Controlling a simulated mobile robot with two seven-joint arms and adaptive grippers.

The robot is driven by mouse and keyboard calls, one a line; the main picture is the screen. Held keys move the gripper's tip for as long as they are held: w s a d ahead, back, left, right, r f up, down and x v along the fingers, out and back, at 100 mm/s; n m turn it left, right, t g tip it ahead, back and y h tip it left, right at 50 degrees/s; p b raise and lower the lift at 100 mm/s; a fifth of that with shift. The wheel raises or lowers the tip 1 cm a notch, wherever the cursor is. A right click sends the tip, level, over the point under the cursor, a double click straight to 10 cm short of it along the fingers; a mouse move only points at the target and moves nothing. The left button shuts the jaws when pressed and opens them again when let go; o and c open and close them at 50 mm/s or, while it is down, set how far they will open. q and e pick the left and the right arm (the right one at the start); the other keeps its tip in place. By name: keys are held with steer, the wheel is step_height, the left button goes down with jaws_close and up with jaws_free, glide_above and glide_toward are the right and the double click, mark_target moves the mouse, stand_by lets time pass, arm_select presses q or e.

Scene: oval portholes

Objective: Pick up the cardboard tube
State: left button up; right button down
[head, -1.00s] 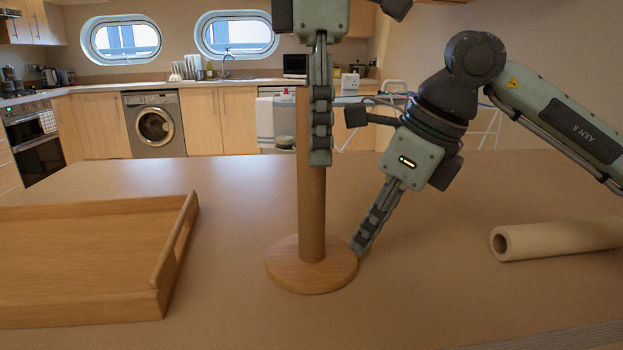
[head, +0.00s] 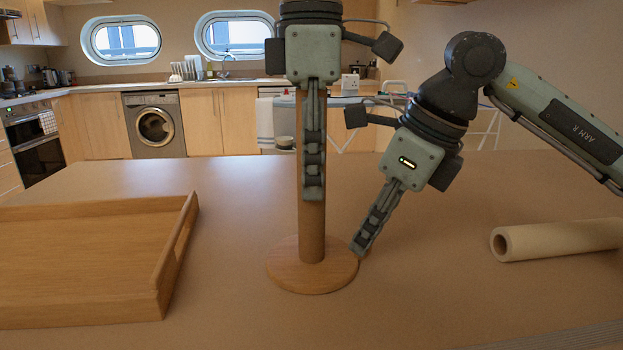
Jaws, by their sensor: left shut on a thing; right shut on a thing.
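The brown cardboard tube (head: 312,232) stands upright on a round wooden base (head: 297,275) in the middle of the table, apparently around a holder's post that I cannot see. My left gripper (head: 313,192) points straight down from above and is shut on the tube's upper part, covering much of its front. My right gripper (head: 359,246) slants down from the right and is shut on the right edge of the wooden base. The exact contact of the fingers is partly hidden in both cases.
A wooden tray (head: 80,262) lies at the left, its raised side facing the base. A cream roll with a hollow end (head: 560,240) lies at the right. The table front (head: 420,310) is clear. Kitchen counters and a washing machine (head: 154,125) stand far behind.

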arm_select(q)
steer(key=shift+r, duration=0.1)
step_height(320, 180, up, 18)
stand_by(0.5)
arm_select(e)
steer(key=c, duration=1.5)
jaws_free()
steer(key=shift+c, duration=0.2)
steer(key=v, duration=1.2)
